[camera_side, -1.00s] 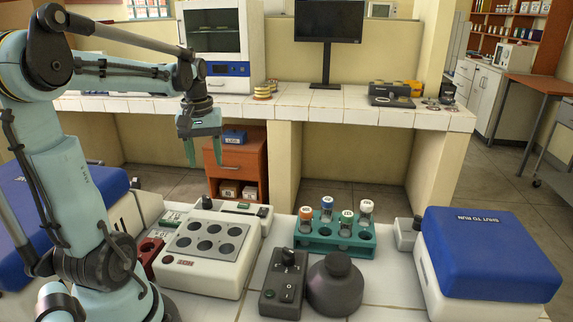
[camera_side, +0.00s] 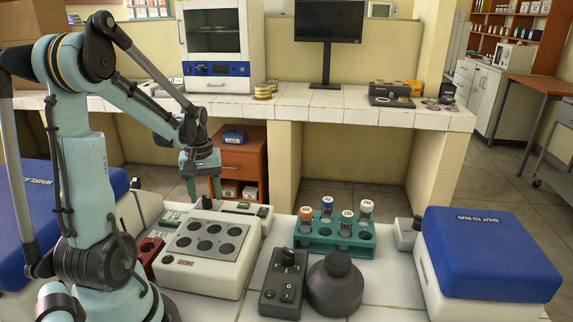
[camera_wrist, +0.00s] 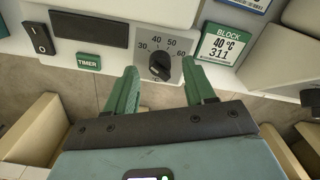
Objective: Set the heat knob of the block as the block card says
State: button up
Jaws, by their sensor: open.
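In the side view, my gripper (camera_side: 204,193) is just above the rear of the white block (camera_side: 190,277), which has several dark wells on top.
A black switch (camera_wrist: 39,38), a dark display (camera_wrist: 88,28) and a green TIMER label (camera_wrist: 88,62) are left of the knob. A teal tube rack (camera_side: 325,245), a dark bottle (camera_side: 335,287) and a blue-lidded machine (camera_side: 490,250) stand to the right.

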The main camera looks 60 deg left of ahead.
jog(key=shift+f, duration=0.8)
grip_shut()
jog(key=m, duration=0.4)
jog(key=shift+m, duration=1.9)
